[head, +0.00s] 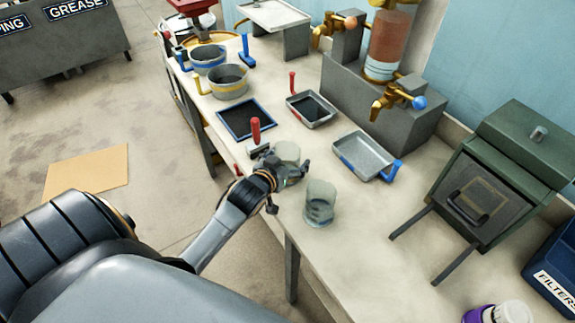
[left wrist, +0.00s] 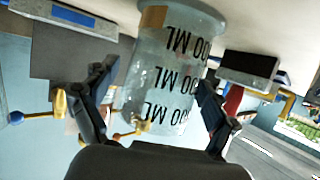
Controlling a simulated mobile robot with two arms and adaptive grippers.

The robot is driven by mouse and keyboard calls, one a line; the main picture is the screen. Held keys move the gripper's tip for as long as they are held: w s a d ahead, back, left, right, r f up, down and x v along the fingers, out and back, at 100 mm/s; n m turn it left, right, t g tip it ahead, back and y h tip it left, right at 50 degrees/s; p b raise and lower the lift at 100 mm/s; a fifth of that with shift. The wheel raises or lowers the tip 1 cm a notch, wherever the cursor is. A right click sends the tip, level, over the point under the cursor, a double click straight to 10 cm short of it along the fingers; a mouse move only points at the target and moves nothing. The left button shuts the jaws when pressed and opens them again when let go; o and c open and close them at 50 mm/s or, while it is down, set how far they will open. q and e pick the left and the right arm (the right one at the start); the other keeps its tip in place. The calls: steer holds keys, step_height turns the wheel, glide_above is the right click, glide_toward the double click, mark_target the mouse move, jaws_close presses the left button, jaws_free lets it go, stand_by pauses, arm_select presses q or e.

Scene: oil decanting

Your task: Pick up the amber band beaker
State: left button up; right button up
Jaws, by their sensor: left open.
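The amber band beaker (left wrist: 160,75) is clear glass with dark volume marks and an amber patch (left wrist: 152,18) near one end. It fills the middle of the left wrist view, which looks upside down. In the head view a beaker (head: 288,151) stands on the bench just past my left gripper (head: 288,168), partly hidden by it. My left gripper is open, its fingers on either side of the beaker in the left wrist view (left wrist: 152,105). I cannot tell whether they touch the glass. My right gripper is not in view.
A second glass beaker (head: 319,204) stands close to the right of my left gripper. A red-handled tool (head: 256,132) is close on the left. A blue-handled tray (head: 364,156), a red-handled tray (head: 311,108) and a dark square mat (head: 246,119) lie beyond. A green oven-like box (head: 490,190) stands right.

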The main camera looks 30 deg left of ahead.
arm_select(q)
steer(key=c, duration=1.3)
steer(key=shift+s, duration=0.1)
steer(key=shift+r, duration=0.15)
